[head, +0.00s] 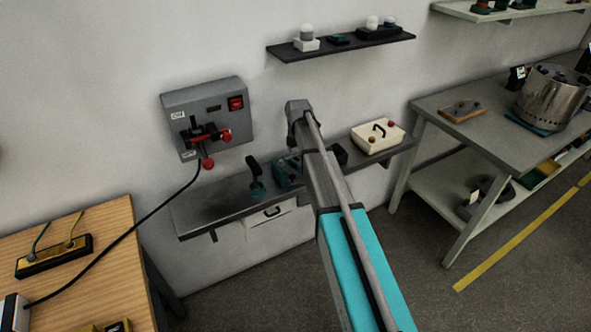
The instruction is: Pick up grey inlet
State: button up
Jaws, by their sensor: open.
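I cannot single out a grey inlet for certain. A grey box (180,103) is fixed to the wall at the left, with a red switch (235,103) and a black and red fitting on its front. A dark grey curved part (484,196) lies on the lower shelf of the right table, partly blurred. My arm rises through the middle of the view and hides part of the wall shelf. My gripper is not visible, so its place relative to these things cannot be told.
A long wall shelf (195,213) holds a dark upright handle (254,175), teal items and a cream box (378,138). A wooden table (100,225) stands at left, a grey table (445,103) with a metal pot (548,98) at right. A black cable hangs from the wall box.

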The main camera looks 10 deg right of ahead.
jog(key=shift+f+b, duration=0.8)
jog(key=shift+f, duration=0.25)
jog(key=c, duration=1.1)
jog(key=shift+r, duration=0.25)
notch_tip(320, 180, up, 2)
jog(key=p, duration=0.2)
jog(key=shift+p, duration=0.35)
jog(key=s+r+p, duration=0.1)
jog(key=r+p, duration=0.1)
jog(key=s+r+p, duration=0.3)
jog(key=r+p, duration=0.1)
jog(key=shift+s+r+p, duration=0.3)
jog(key=shift+s+r, duration=0.05)
jog(key=shift+s, duration=0.05)
jog(key=shift+c, duration=0.5)
jog(key=s+r+p, duration=0.3)
jog(key=s+r, duration=0.1)
jog(key=s, duration=0.5)
jog(key=shift+p, duration=0.4)
jog(key=shift+s+a, duration=0.1)
